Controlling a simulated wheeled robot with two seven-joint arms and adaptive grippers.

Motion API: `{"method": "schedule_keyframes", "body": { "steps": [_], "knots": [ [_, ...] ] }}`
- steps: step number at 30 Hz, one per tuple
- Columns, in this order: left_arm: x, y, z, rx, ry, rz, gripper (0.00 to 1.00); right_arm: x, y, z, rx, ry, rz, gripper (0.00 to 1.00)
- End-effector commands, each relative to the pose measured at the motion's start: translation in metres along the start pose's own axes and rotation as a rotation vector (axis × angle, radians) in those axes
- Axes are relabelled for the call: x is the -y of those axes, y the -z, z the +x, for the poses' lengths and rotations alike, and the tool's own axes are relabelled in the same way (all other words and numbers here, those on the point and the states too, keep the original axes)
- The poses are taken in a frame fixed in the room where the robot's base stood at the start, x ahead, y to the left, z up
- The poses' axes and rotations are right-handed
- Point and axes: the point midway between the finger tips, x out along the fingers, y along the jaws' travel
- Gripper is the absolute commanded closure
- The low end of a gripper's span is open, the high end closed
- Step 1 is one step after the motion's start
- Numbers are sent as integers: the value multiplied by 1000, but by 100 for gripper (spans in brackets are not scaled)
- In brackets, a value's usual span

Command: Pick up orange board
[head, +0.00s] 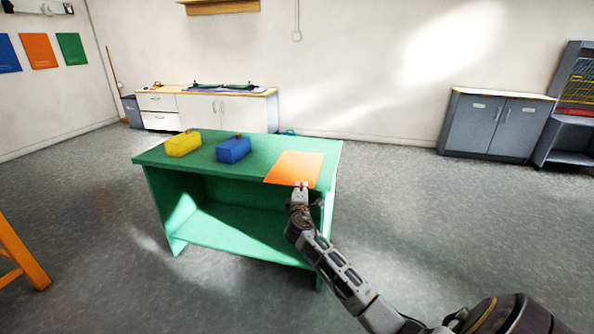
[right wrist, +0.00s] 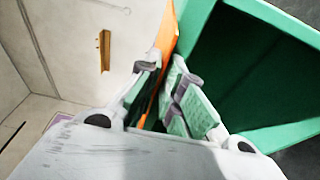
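The flat orange board (head: 294,166) lies on the right end of the green table (head: 207,151), near its front edge. My right gripper (head: 301,186) is at the board's front edge. In the right wrist view the board (right wrist: 168,32) shows edge-on as a thin orange strip between the two fingers of my right gripper (right wrist: 168,74). The fingers are partly spread, with a gap between the tips; I see no firm grip on the board. My left gripper is not in view.
The table has an open, empty shelf (head: 240,228) below. Low cabinets (head: 495,125) line the back wall.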

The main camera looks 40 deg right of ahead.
Motion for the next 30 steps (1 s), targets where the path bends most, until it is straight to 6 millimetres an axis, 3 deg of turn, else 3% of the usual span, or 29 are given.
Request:
{"method": "schedule_keyframes", "body": {
  "steps": [7, 22, 25, 30],
  "knots": [
    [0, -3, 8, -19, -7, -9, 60, 0, 0, 14, 0, -1, -1, 91],
    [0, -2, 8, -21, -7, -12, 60, 0, 0, 15, 0, -1, -1, 91],
    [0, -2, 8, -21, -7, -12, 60, 0, 0, 15, 0, 0, -1, 100],
    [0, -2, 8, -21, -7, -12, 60, 0, 0, 15, 0, 0, -1, 100]
  ]
}}
